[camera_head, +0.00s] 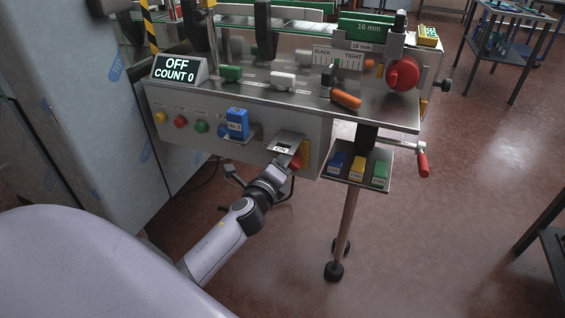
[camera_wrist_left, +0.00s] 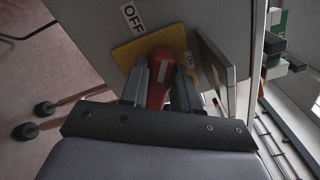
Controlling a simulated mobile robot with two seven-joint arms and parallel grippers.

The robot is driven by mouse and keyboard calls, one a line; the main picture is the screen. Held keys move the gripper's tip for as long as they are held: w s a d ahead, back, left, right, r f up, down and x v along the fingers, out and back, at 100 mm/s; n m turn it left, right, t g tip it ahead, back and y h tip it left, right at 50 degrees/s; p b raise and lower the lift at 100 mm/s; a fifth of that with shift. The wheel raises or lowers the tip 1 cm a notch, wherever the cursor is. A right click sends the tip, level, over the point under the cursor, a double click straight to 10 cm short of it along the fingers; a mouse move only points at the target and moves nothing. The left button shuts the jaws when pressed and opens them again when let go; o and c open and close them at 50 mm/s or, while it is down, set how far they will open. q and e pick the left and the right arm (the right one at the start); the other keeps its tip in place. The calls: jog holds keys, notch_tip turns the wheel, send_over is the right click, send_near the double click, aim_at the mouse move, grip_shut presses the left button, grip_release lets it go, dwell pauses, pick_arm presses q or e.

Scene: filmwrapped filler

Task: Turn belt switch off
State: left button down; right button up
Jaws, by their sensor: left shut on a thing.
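The belt switch is a red handle (camera_wrist_left: 159,80) on a yellow plate (camera_wrist_left: 150,45), fixed to the front of the grey machine housing. An OFF label (camera_wrist_left: 133,18) sits beside the plate's upper left in the left wrist view. My right gripper is not in view.
A display (camera_head: 175,69) reads OFF, COUNT 0. Several coloured buttons and a blue block (camera_head: 237,123) are left of the switch. A small tray (camera_head: 381,172) with coloured blocks and a red-handled crank (camera_head: 422,164) are to the right. The metal hood overhangs the switch closely.

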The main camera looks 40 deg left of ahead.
pick_arm(q)
jog(key=n, duration=0.4)
jog(key=n+b, duration=0.1)
jog(key=n, duration=0.1)
jog(key=shift+a+f, duration=0.1)
jog(key=shift+f, duration=0.25)
jog(key=shift+n, duration=0.4)
jog(key=c, duration=0.9)
grip_release()
jog(key=v, duration=0.7)
jog(key=shift+s, duration=0.15)
